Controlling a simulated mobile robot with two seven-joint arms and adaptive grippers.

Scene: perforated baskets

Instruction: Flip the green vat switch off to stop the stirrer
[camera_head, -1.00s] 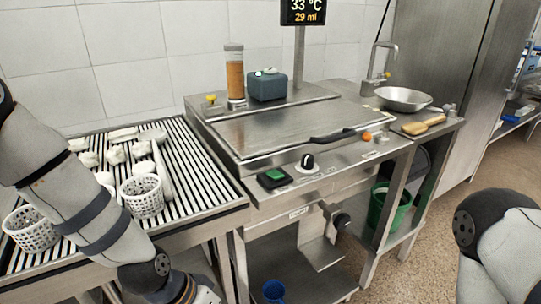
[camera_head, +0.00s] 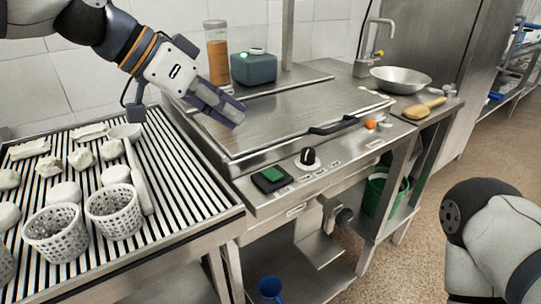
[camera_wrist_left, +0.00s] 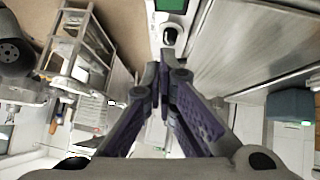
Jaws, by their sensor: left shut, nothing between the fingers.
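The green vat switch (camera_head: 270,178) sits in a black housing on the front panel of the steel vat (camera_head: 300,110), left of a black-and-white knob (camera_head: 307,158). The green switch also shows at the top edge of the left wrist view (camera_wrist_left: 172,5). My left gripper (camera_head: 236,114) is above the vat's left part, up and behind the switch, apart from it. Its purple fingers are shut together and empty, as in the left wrist view (camera_wrist_left: 163,88). The stirrer is hidden under the vat's lid. My right gripper is out of view; only part of that arm shows.
White perforated baskets (camera_head: 115,212) and white lumps lie on the slatted rack (camera_head: 190,190) at left. A jar (camera_head: 217,56) and a teal box (camera_head: 253,68) stand behind the vat. A black lid handle (camera_head: 334,126) is near the vat's front edge. A metal bowl (camera_head: 400,80) is at right.

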